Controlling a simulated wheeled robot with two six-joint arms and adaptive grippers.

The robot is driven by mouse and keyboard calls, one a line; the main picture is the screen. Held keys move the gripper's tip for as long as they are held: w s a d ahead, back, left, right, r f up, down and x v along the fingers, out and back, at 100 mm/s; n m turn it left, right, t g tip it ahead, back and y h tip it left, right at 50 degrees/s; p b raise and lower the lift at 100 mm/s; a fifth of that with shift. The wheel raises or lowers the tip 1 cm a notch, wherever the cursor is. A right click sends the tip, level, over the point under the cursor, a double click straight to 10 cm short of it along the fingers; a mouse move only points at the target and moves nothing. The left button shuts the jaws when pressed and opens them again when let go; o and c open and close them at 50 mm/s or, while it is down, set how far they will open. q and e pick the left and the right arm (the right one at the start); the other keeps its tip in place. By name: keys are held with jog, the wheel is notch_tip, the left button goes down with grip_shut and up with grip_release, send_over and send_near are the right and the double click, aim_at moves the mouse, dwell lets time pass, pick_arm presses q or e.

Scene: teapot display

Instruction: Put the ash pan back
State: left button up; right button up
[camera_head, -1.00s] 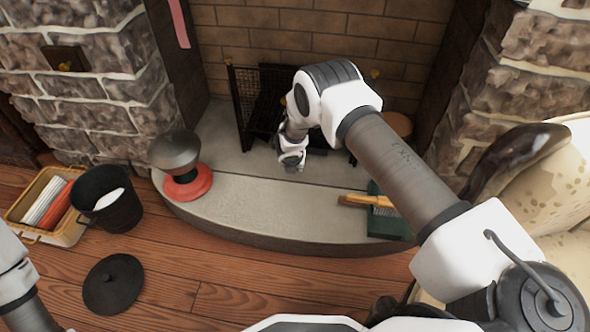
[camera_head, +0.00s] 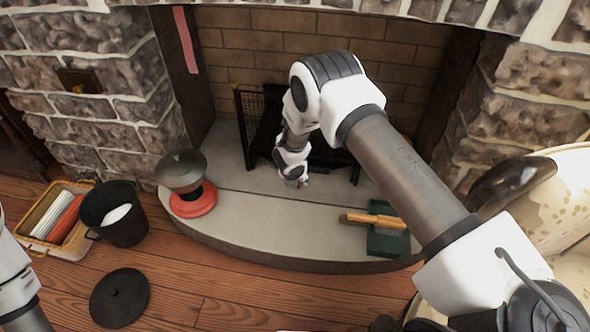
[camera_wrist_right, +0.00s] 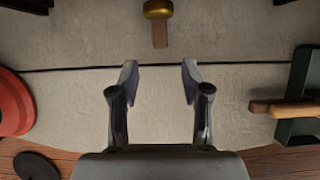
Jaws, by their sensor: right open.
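The ash pan cannot be made out for certain. In the right wrist view, a brass knob on a short brown stem (camera_wrist_right: 158,10) shows at the top middle, ahead of my fingers; I cannot tell whether it belongs to the pan. The black fire grate (camera_head: 262,130) stands in the fireplace, partly hidden by my right arm. My right gripper (camera_head: 297,182) is low over the hearth in front of the grate. In the right wrist view its two fingers (camera_wrist_right: 160,72) are apart with nothing between them. Only part of my left arm shows at the left edge; its gripper is out of view.
On the pale stone hearth (camera_head: 255,225) stand a red-based grey object (camera_head: 193,200) at left and a green dustpan (camera_head: 388,242) with a wooden-handled brush (camera_head: 372,220) at right. A black bucket (camera_head: 122,228), a basket (camera_head: 75,247) and a black lid (camera_head: 119,297) are on the floor.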

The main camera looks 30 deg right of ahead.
jog(key=v, duration=0.5)
jog(key=s+a+f+m+g+y, duration=0.2)
jog(key=s+a+f+m, duration=0.15)
jog(key=s+m, duration=0.55)
jog(key=s+a+f+m+g+y, duration=0.3)
jog(key=s+a+m, duration=0.1)
jog(key=s, duration=1)
jog(key=s+d+r+m+t+h, duration=0.1)
jog(key=s+d+r+m+h, duration=0.15)
jog(key=s+m, duration=1.25)
pick_arm(q)
notch_tip(320, 180, up, 42)
jog(key=p, duration=4.1)
jog(key=shift+r+p, duration=0.15)
jog(key=shift+p, duration=0.15)
pick_arm(e)
notch_tip(320, 180, up, 41)
jog(key=w+m, duration=0.1)
jog(key=shift+w+d, duration=0.25)
jog(key=shift+d, duration=0.2)
jog(key=shift+r+y, duration=0.1)
jog(key=shift+y, duration=0.15)
